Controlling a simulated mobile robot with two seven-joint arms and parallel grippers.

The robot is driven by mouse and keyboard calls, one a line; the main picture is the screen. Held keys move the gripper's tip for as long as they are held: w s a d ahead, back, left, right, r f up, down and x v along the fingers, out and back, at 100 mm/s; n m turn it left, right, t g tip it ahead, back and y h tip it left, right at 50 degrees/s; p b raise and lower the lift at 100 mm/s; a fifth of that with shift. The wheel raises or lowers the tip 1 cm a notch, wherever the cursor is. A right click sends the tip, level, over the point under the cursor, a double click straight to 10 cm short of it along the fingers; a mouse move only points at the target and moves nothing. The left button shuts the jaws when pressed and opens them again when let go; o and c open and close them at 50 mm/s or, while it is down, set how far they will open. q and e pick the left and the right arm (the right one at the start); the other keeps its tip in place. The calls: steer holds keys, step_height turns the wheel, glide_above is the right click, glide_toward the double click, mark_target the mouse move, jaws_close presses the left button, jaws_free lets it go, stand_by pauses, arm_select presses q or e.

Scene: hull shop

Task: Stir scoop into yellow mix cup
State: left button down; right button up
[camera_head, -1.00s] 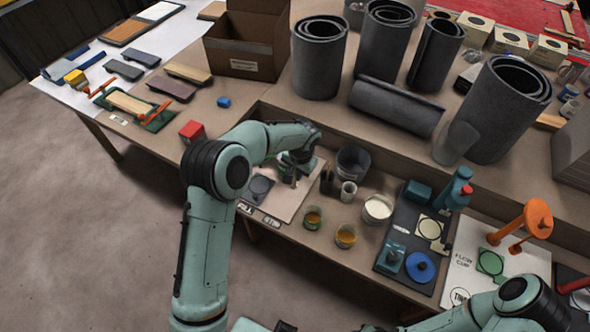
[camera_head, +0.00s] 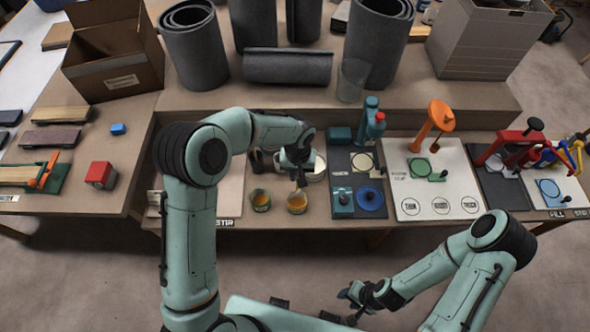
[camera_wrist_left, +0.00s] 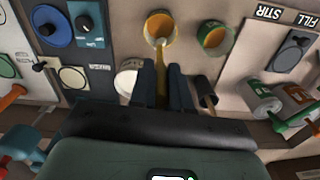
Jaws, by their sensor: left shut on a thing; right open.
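The yellow mix cup (camera_head: 297,204) stands near the front table edge with amber liquid in it. A similar cup with a green wall (camera_head: 260,202) is just left of it. My left gripper (camera_head: 301,182) is above and behind the yellow cup, pointing down. In the left wrist view it is shut on a thin yellowish-brown scoop (camera_wrist_left: 161,53). The scoop's far end overlaps the mouth of the yellow cup (camera_wrist_left: 159,27); how deep it reaches is unclear. My right gripper (camera_head: 350,298) is open and empty, low in front of the table.
A white tub (camera_head: 317,172) sits right behind the yellow cup, partly hidden by my gripper. A dark board with a blue dial (camera_head: 371,199) is to the right. The STIR mat (camera_head: 230,205) is left, partly behind my arm.

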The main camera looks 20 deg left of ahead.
arm_select(q)
steer(key=b, duration=0.1)
glide_above(298, 192)
steer(key=shift+w+a+f, duration=0.1)
steer(key=shift+f, duration=1)
steer(key=shift+w+a+f, duration=0.1)
steer(key=shift+f, duration=1)
steer(key=shift+f+b, duration=2.05)
steer(key=shift+f, duration=1.25)
arm_select(e)
steer(key=s+f, duration=0.4)
steer(key=f, duration=0.3)
steer(key=shift+s+g, duration=0.15)
steer(key=shift+g, duration=0.15)
arm_select(q)
steer(key=shift+d, duration=0.15)
